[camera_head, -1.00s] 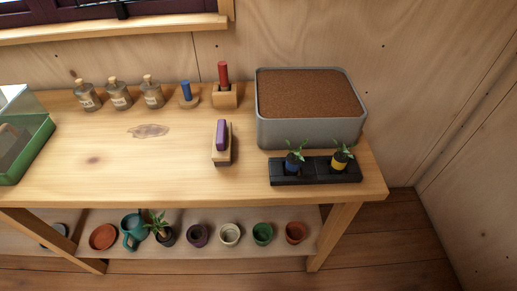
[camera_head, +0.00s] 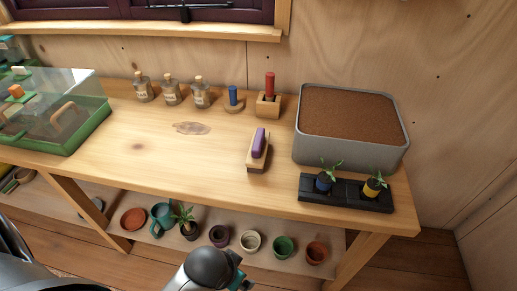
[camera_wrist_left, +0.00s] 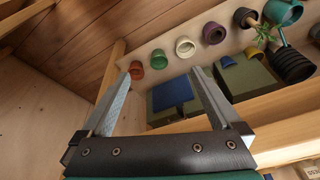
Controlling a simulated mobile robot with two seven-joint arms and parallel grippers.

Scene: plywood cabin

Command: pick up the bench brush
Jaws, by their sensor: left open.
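The bench brush (camera_head: 258,150), a pale wooden block with a purple handle on top, lies on the workbench (camera_head: 205,160) right of its middle, left of the grey tray. My left arm shows at the bottom of the head view, below the bench's front edge and well apart from the brush; its fingers are not clear there. In the left wrist view, my left gripper (camera_wrist_left: 168,75) is open with nothing between its fingers. The brush is not seen in that view. My right gripper is not in view.
A grey tray (camera_head: 305,145) of brown soil and a black holder (camera_head: 347,203) with two seedlings stand right of the brush. Behind are a red-pegged block (camera_head: 269,100), a blue-pegged piece (camera_head: 233,100) and bottles (camera_head: 171,93). A green clear-lidded box (camera_head: 75,135) stands left. Pots line the shelf below.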

